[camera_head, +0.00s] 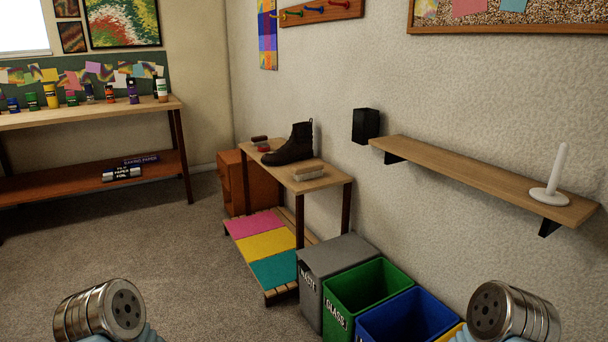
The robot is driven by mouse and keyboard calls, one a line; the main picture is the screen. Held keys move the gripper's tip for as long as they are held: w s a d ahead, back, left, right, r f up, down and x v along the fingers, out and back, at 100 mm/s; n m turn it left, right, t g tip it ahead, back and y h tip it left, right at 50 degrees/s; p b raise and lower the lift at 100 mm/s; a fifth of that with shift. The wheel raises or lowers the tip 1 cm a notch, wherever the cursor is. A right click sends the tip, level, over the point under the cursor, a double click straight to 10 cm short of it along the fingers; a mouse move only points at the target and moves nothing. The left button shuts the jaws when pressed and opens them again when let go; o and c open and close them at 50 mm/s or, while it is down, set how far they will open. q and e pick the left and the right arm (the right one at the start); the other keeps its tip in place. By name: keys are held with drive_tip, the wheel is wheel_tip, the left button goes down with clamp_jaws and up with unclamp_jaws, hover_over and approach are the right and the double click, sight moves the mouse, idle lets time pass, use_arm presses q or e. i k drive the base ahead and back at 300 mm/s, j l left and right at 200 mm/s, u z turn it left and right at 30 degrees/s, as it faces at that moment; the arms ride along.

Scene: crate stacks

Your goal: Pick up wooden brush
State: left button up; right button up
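A small brush-like block (308,173) with a pale body lies on the right end of the small wooden table (328,182) against the right wall. Its fine detail is too small to tell. A darker brush-like block (259,139) lies at the table's far left end, beside a small red item (264,148). I cannot tell for sure which of the two blocks is the wooden brush. A dark ankle boot (292,148) stands upright between them. Only metal joints of my arms show at the bottom corners; neither gripper is in view, and both arms are far from the table.
Grey, green and blue bins (366,285) stand along the wall in front of the table. A slatted pallet with coloured mats (262,243) lies beneath and beside the table. A wall shelf (480,178) juts out at right. Carpet at left is clear.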

sight(310, 170)
drive_tip(key=i+j+z, duration=0.1)
drive_tip(key=z, duration=0.3)
drive_tip(key=i+j+z, duration=0.1)
drive_tip(key=z, duration=0.3)
drive_tip(key=j+z, duration=0.2)
drive_tip(key=z, duration=0.2)
drive_tip(key=i+j+z, duration=0.1)
drive_tip(key=z, duration=0.3)
drive_tip(key=j, duration=0.05)
